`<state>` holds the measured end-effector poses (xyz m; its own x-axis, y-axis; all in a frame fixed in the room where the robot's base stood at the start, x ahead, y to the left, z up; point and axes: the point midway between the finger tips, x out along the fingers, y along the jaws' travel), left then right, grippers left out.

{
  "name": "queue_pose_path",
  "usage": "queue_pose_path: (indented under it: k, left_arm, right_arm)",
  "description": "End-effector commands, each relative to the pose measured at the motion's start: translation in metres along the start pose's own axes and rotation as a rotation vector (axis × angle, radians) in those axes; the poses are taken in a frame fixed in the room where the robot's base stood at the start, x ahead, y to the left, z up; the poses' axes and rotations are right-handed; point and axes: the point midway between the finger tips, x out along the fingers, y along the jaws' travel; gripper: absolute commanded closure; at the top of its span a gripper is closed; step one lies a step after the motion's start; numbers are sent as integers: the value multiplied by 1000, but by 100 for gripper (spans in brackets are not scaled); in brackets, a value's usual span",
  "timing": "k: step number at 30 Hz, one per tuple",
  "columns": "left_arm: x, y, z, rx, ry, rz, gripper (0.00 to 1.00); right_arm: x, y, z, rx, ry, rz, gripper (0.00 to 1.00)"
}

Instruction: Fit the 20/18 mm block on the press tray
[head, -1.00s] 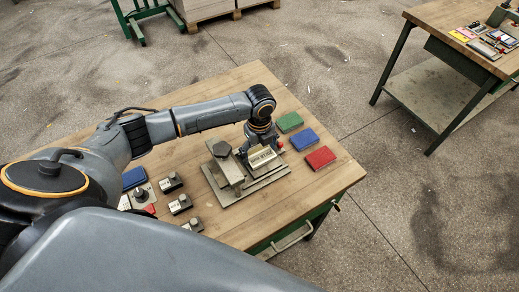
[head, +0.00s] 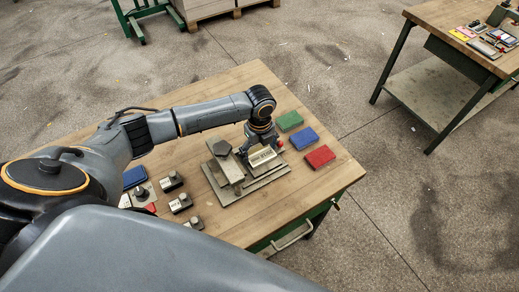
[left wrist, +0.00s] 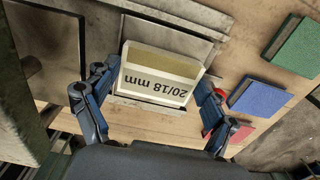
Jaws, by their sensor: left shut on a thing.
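The 20/18 mm block (head: 263,156) is pale with a black label, in the head view on the right part of the press fixture. In the left wrist view the block (left wrist: 158,88) sits between both fingers, its label upside down. My left gripper (left wrist: 150,100) is shut on it; in the head view the gripper (head: 262,143) comes down on it from behind. The grey press tray (head: 262,183) lies under and around the block, and its plate (left wrist: 170,45) shows beyond it in the wrist view. Whether the block touches the tray, I cannot tell. My right gripper is not in view.
Green (head: 290,121), blue (head: 304,139) and red (head: 320,156) pads lie to the right. Several small knobbed blocks (head: 181,203) stand to the left. The table's front right corner is clear.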

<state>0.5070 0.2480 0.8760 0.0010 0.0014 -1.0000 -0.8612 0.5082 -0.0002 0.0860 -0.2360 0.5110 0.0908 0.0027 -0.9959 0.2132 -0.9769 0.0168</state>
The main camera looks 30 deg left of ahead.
Motion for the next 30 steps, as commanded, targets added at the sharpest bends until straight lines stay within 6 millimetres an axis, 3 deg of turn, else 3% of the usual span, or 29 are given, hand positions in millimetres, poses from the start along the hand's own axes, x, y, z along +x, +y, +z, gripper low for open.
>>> queue_pose_path:
  k: [2, 3, 5, 19, 23, 30]
  left_arm:
    - [0, 0, 0, 0, 0, 0, 48]
    - [0, 0, 0, 0, 0, 0, 12]
    - [0, 0, 0, 0, 0, 0, 0]
    - [-6, -1, 0, -1, 0, -1, 0]
    - [-26, -1, 0, 1, -1, -5, 0]
    - [-78, -1, 1, 1, -1, -4, 0]
  right_arm:
    - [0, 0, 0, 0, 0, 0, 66]
    - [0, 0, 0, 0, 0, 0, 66]
    - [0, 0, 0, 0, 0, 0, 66]
    - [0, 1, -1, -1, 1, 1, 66]
    - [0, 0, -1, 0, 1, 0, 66]
    - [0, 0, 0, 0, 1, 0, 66]
